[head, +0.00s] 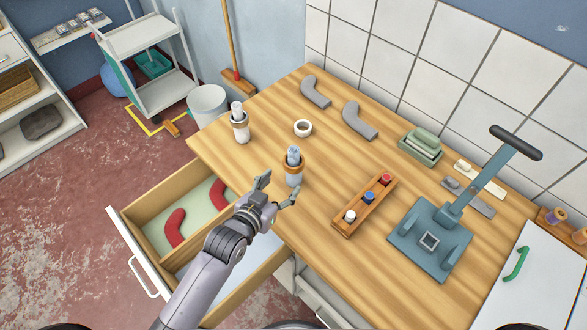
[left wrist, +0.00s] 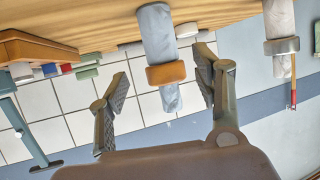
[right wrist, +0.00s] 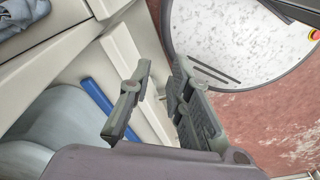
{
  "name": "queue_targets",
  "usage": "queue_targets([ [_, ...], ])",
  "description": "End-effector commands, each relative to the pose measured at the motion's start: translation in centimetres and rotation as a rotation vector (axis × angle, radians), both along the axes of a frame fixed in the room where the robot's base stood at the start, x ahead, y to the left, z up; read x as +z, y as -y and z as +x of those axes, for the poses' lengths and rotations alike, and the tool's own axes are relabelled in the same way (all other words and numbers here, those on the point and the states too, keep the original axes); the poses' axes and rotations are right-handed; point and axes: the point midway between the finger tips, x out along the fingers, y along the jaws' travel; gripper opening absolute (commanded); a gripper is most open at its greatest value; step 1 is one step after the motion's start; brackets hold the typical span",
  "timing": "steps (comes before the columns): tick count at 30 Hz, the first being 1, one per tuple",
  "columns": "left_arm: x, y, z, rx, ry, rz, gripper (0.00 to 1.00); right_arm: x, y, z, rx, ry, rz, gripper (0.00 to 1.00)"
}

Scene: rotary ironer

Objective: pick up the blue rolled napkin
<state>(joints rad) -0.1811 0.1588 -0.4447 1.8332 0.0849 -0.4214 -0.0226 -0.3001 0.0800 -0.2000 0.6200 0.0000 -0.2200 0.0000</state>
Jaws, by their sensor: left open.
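The blue rolled napkin (head: 293,154), in an orange-brown ring, stands upright near the front edge of the wooden tabletop. In the left wrist view the napkin (left wrist: 157,35) lies between and beyond the finger tips, with its ring (left wrist: 166,74) in the gap. My left gripper (head: 281,184) is open and empty, just in front of the napkin, one finger to each side. No clear contact shows. My right gripper (right wrist: 162,62) is open and empty, seen only in its wrist view, away from the tabletop. A paler rolled napkin (head: 241,133) with a ring stands farther left.
A wooden rack (head: 346,222) with coloured-top bottles is right of the napkin, and a white cup (head: 303,128) behind it. A blue-grey press (head: 432,240) stands at right. An open drawer (head: 150,212) with red curved pieces juts out below the table's front left.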

Motion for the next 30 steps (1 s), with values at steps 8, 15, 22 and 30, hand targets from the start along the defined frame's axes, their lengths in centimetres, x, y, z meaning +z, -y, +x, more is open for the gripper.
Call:
queue_targets([
  [8, -1.2, 1.5, 2.7, -0.002, 0.000, 0.000, 0.60, 0.0, 0.0, 0.0, 0.000, 0.000, 0.000, 0.18],
  [15, -2.1, 2.4, 4.8, -0.002, 0.000, 0.002, 0.60, 0.0, 0.0, 0.0, 0.000, 0.000, 0.000, 0.18],
  [22, -3.1, 3.4, 6.9, -0.001, -0.002, 0.001, 0.60, 0.0, 0.0, 0.0, 0.000, 0.000, 0.000, 0.18],
  [30, -3.2, 3.5, 7.1, -0.002, -0.001, 0.002, 0.60, 0.0, 0.0, 0.0, 0.000, 0.000, 0.000, 0.18],
])
